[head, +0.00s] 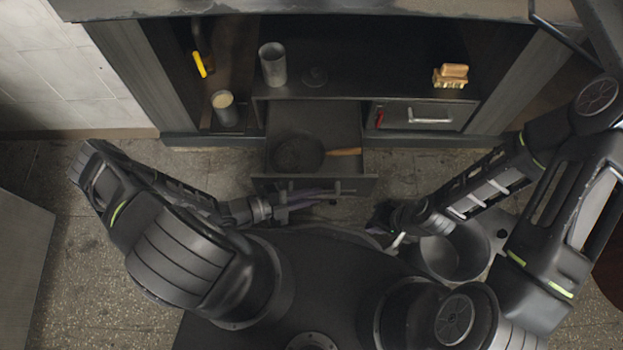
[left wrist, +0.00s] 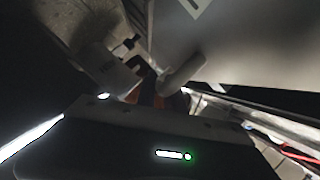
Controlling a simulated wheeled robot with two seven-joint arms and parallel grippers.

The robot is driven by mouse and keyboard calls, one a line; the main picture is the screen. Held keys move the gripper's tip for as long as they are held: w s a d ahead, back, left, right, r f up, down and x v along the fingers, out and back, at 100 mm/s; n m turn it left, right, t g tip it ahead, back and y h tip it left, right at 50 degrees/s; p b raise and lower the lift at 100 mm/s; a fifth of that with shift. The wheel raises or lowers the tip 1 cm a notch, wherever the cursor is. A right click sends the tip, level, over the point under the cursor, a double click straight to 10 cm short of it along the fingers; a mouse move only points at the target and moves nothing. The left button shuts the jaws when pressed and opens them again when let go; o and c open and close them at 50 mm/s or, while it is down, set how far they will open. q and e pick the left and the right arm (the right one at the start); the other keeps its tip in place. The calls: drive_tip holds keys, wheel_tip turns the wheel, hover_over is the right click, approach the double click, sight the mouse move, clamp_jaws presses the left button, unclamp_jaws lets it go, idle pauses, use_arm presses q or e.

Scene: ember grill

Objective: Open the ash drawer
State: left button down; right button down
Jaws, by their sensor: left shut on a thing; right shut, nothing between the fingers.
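The ash drawer (head: 350,184) stands pulled out from the middle of the dark cabinet, below the shelf. In it lie a dark round heap or pan (head: 297,153), too dark to tell which, and a wooden handle (head: 343,152). My left gripper (head: 287,201) is at the drawer's front face, shut on what looks like its handle; my own wrist partly hides the grip. The left wrist view is dark and close, with a pale rounded bar (left wrist: 183,74) near the fingers. My right gripper (head: 384,217) is shut and empty, right of the drawer front and apart from it.
A closed drawer with a silver handle (head: 430,120) is on the right. A metal bucket (head: 455,250) is by my right arm. Tiled floor is free at left.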

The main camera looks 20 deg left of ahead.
use_arm(q)
drive_tip(key=shift+s+d, duration=0.1)
drive_tip(key=shift+s, duration=0.1)
drive_tip(key=c, duration=1.5)
unclamp_jaws()
drive_tip(key=shift+o, duration=0.2)
drive_tip(key=p+v, duration=0.1)
drive_tip(key=v, duration=0.6)
drive_tip(key=shift+s+a, duration=0.2)
drive_tip(key=shift+a, duration=0.15)
drive_tip(key=shift+r, duration=0.2)
